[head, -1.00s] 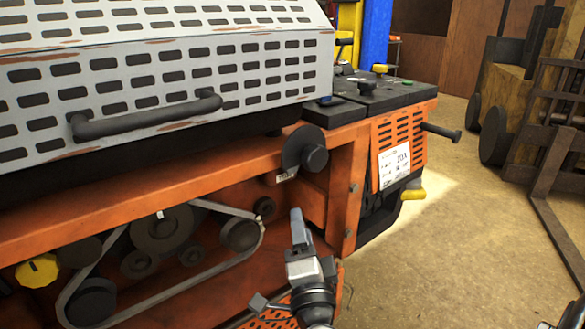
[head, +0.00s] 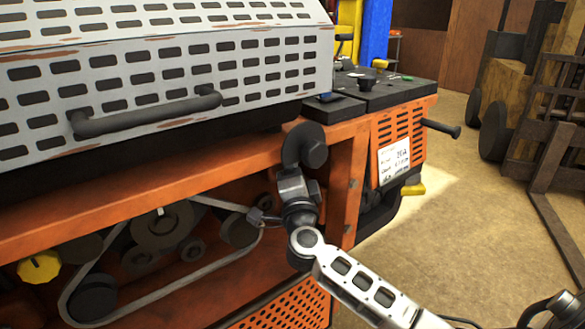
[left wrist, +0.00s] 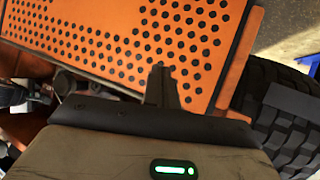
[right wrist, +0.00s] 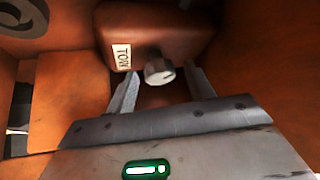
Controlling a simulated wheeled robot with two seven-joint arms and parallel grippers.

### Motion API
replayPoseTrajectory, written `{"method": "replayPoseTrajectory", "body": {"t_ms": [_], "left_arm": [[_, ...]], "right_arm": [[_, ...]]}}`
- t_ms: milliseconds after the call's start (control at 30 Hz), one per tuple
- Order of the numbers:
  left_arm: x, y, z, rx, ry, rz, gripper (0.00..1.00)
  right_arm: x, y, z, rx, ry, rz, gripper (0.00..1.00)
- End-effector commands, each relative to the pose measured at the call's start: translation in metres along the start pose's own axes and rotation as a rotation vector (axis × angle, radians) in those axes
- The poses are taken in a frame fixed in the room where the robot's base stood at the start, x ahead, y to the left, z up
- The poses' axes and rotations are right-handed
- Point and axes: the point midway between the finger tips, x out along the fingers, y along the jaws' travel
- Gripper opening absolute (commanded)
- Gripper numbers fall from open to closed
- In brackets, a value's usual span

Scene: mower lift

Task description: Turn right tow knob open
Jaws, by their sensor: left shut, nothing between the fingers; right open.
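The right tow knob (right wrist: 159,71) is a small pale grey knob under an orange-brown block with a "TOW" label (right wrist: 121,57), in the right wrist view. My right gripper (right wrist: 158,88) is open, one finger on each side of the knob, which shows between the fingertips; I cannot tell whether they touch it. My left gripper (left wrist: 161,86) is shut and empty before a perforated orange panel (left wrist: 150,35).
A belt and pulleys (head: 165,225) sit in the open bay left of my right gripper. A yellow knob (head: 40,267) is at far left. The grey slotted hood (head: 170,75) with a black handle (head: 145,114) is above. A black tyre (left wrist: 285,115) stands beside my left gripper.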

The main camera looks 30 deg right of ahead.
Motion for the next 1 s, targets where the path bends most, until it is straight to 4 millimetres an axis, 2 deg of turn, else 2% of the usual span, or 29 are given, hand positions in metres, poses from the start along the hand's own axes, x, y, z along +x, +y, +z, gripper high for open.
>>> {"method": "replayPoseTrajectory", "body": {"t_ms": [200,367,700,1000], "left_arm": [[0.0000,0.0001,-0.0003,0.000,0.000,0.000,0.00],[-0.0001,0.0002,-0.0004,0.000,0.000,0.000,0.00],[-0.0004,0.0006,-0.0011,0.000,0.001,0.001,0.00],[0.0000,0.0005,-0.0004,0.000,0.001,0.001,0.00]], "right_arm": [[0.0002,-0.0002,0.0001,0.000,0.000,-0.001,0.53],[0.0000,-0.0003,0.0001,0.000,0.000,-0.001,0.09],[-0.0002,0.0001,0.0001,-0.027,-0.003,-0.019,0.09],[-0.0002,0.0025,-0.0002,-0.176,-0.017,-0.121,0.09]]}}
